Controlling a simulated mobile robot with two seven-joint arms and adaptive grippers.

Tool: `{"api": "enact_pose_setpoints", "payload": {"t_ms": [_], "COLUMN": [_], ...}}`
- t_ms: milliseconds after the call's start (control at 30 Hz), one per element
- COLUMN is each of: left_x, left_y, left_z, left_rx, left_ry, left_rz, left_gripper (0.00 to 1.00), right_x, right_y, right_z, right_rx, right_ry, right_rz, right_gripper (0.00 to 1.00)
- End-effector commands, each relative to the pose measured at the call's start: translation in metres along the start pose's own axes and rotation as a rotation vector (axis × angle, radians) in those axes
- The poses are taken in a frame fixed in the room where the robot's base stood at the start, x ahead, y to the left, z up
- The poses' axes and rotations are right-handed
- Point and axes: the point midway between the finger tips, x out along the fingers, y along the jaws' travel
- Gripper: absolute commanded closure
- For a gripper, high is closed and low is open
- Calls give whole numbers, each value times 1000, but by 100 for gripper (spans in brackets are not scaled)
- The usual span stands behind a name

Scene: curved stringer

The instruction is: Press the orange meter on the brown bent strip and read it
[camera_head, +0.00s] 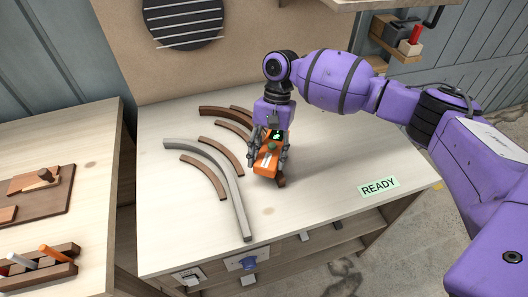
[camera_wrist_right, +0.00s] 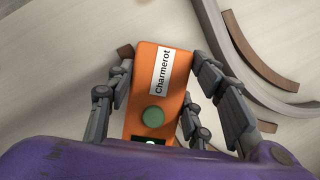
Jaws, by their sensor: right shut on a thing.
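My right gripper (camera_head: 268,163) is shut on the orange meter (camera_head: 265,160), with its fingers on both sides of the body. In the right wrist view the meter (camera_wrist_right: 148,108) shows a white label "Charmerot", a green round button and part of a small lit display. In the head view the display is lit green but too small to read. A brown bent strip (camera_head: 281,182) shows just below the meter's lower end; a brown piece also shows beside the meter in the wrist view (camera_wrist_right: 126,50). Whether the meter touches the strip, I cannot tell. My left gripper is out of view.
Several other brown curved strips (camera_head: 206,181) and a long grey curved bar (camera_head: 222,169) lie left of the meter. A "READY" sign (camera_head: 379,187) lies at the bench's right front. The bench (camera_head: 340,150) is clear between meter and sign. A side table (camera_head: 75,140) stands left.

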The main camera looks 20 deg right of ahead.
Motion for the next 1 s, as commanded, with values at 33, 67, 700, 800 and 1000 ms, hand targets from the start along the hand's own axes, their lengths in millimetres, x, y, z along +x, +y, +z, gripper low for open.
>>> {"api": "enact_pose_setpoints", "payload": {"t_ms": [33,67,700,800,1000], "left_x": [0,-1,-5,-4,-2], "left_y": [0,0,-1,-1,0], "left_z": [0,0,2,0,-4], "left_rx": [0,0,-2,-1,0], "left_ry": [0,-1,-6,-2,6], "left_rz": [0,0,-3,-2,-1], "left_gripper": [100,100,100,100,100], "right_x": [0,0,1,2,2], "right_y": [0,0,0,0,0], "right_z": [0,0,0,0,0], "right_rx": [0,0,0,0,0], "right_ry": [0,0,-1,-1,-2], "right_rz": [0,0,1,1,1], "right_gripper": [78,78,78,78,78]}}
